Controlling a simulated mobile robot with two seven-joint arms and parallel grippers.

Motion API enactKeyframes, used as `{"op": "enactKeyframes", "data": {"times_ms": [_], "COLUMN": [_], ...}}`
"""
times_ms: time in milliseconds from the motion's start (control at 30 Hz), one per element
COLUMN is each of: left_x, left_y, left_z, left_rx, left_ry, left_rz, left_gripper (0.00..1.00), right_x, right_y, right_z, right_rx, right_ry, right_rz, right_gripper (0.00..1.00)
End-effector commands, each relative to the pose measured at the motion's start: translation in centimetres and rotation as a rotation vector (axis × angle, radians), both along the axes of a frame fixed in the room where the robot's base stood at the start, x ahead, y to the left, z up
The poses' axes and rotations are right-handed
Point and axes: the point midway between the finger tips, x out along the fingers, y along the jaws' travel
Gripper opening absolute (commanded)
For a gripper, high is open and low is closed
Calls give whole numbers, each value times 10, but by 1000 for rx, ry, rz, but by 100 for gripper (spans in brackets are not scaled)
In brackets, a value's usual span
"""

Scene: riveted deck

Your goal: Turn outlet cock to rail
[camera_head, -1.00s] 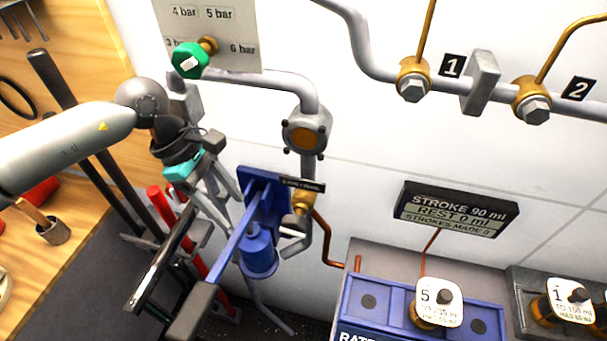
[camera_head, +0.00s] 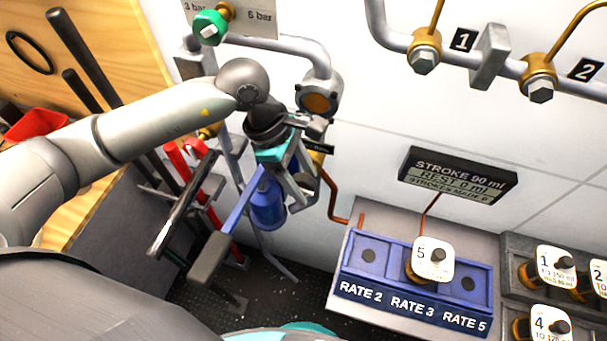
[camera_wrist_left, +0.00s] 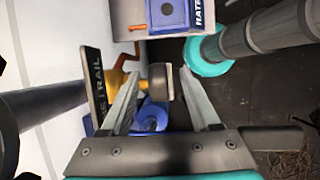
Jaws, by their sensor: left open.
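The outlet cock (camera_wrist_left: 117,79) is brass, with a grey-brown handle end (camera_wrist_left: 160,82), in the left wrist view. Its dark label plate (camera_wrist_left: 96,90), with the word RAIL readable, stands beside it. In the head view only a bit of the brass cock (camera_head: 317,158) shows behind my gripper. My left gripper (camera_head: 303,192) is open in front of the cock. In the left wrist view my left gripper (camera_wrist_left: 160,72) has one finger on each side of the handle end. I cannot tell whether they touch it. My right gripper is in neither view.
A blue hand pump (camera_head: 268,203) with a long lever (camera_head: 208,258) stands just below and left. A blue rate block (camera_head: 385,290) and a stroke display (camera_head: 458,176) are to the right. A green-knobbed valve (camera_head: 210,27) is above. Red-handled tools (camera_head: 178,163) stand at left.

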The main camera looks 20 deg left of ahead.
Motion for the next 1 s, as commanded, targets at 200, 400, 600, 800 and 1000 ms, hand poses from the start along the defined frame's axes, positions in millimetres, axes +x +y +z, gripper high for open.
{"op": "enactKeyframes", "data": {"times_ms": [200,400,600,800,1000], "left_x": [0,0,0,0,0], "left_y": [-2,-1,-1,-1,-1], "left_z": [-5,-5,-5,-5,-5], "left_rx": [0,0,0,0,0], "left_ry": [0,0,0,0,0], "left_rz": [0,0,0,0,0], "left_gripper": [62,56,33,11,0], "right_x": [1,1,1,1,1], "right_y": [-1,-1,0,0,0], "right_z": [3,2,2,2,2], "right_rx": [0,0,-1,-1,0], "right_ry": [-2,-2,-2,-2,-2], "right_rz": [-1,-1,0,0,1], "right_gripper": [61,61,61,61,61]}}
